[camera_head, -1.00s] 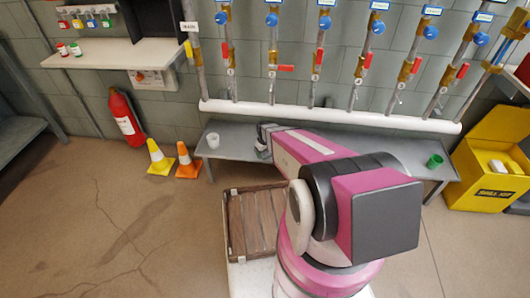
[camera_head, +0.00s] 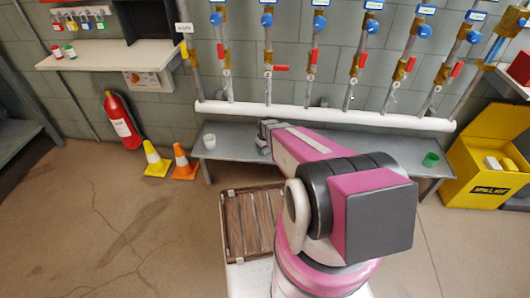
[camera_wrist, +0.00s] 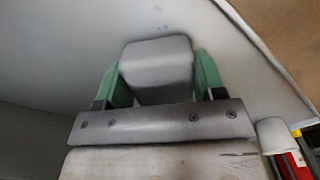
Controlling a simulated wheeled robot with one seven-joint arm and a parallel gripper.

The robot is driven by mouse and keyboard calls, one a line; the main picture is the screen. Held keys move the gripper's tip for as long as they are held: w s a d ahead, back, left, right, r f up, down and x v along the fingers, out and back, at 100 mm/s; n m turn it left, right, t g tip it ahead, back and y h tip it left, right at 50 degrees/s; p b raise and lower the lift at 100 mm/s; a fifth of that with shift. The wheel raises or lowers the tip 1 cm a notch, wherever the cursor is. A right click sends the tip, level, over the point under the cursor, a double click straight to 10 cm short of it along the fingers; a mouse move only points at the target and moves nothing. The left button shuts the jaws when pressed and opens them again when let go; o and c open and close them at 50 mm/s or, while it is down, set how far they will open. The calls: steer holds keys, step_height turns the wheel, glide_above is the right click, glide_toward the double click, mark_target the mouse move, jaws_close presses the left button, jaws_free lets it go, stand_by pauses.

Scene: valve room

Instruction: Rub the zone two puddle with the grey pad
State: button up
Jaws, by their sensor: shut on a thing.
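In the wrist view my gripper (camera_wrist: 160,78) has green fingers shut on the grey pad (camera_wrist: 157,62), a rounded block between them. In the head view my gripper (camera_head: 265,136) is at the end of the pink arm, over the left part of the grey bench (camera_head: 225,152) below the valve pipes. A pale grey surface lies behind the pad in the wrist view. I cannot tell whether the pad touches it. The zone two puddle cannot be made out in either view; my arm hides part of the bench.
A white cup (camera_head: 209,142) stands on the bench left of my gripper, and a green cup (camera_head: 430,159) at its right end. A white pipe (camera_head: 225,108) runs along the wall behind.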

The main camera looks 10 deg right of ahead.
mark_target(267, 159)
steer(key=shift+w+d+f, duration=0.1)
steer(key=shift+w+d, duration=0.2)
steer(key=shift+w, duration=0.65)
steer(key=shift+w+d+f, duration=0.1)
steer(key=shift+w+d, duration=0.15)
steer(key=shift+w, duration=0.7)
steer(key=shift+s+d+f, duration=0.1)
steer(key=shift+s+d, duration=0.2)
steer(key=shift+d, duration=0.5)
steer(key=shift+s+a, duration=0.4)
steer(key=shift+s, duration=0.85)
steer(key=shift+s+a, duration=0.4)
steer(key=shift+s, duration=0.85)
steer(key=shift+s+a, duration=0.4)
steer(key=shift+s, duration=0.95)
steer(key=shift+s+a+r, duration=0.1)
steer(key=shift+s+r, duration=0.05)
steer(key=shift+r, duration=1.35)
steer(key=shift+w+r, duration=0.25)
steer(key=shift+r, duration=1.05)
steer(key=shift+w+r, duration=0.15)
steer(key=shift+r, duration=0.05)
steer(key=shift+r, duration=1.5)
